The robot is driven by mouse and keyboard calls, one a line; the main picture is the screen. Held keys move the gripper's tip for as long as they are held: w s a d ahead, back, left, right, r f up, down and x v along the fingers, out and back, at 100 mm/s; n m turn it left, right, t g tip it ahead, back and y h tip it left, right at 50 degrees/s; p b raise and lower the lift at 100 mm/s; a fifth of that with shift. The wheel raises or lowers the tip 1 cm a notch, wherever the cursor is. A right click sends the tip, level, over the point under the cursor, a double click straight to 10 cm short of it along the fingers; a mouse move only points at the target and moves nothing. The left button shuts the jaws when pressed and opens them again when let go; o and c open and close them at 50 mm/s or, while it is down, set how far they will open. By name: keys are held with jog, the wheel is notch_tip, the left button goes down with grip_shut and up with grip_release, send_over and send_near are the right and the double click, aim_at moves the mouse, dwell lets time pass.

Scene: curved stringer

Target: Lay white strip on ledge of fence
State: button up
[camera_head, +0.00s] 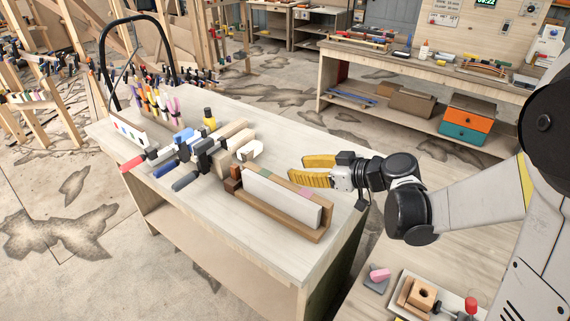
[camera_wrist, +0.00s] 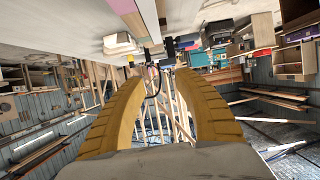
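The white strip (camera_head: 282,200) stands on its long edge along the front of the wooden fence (camera_head: 325,233). Its lower edge appears to rest on the fence's brown ledge, though exact contact is hard to tell. Pink and green patches show on the fence's top edge. My gripper (camera_head: 298,168) is open, its yellow fingers apart, behind and above the fence. In the wrist view my gripper (camera_wrist: 157,82) holds nothing between its fingers, and the fence (camera_wrist: 128,12) shows at the top edge.
Clamps (camera_head: 185,155) and wood blocks lie left of the fence on the workbench (camera_head: 225,238). A tray of parts (camera_head: 430,294) is at lower right. The bench's front right is clear.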

jog(key=s+d+m+h, duration=0.3)
jog(key=s+d, duration=0.1)
jog(key=s, duration=0.3)
jog(key=s+d+r+m+h, duration=0.1)
jog(key=s+d+m+h, duration=0.3)
jog(key=s, duration=0.4)
jog(key=s+d+r+m+g+h, duration=0.1)
jog(key=s+d+m+h, duration=0.2)
jog(key=s, duration=0.4)
jog(key=shift+s+d+r+h, duration=0.25)
jog(key=shift+s+d+h, duration=0.15)
jog(key=shift+d, duration=0.3)
notch_tip(320, 180, down, 6)
jog(key=b, duration=0.5)
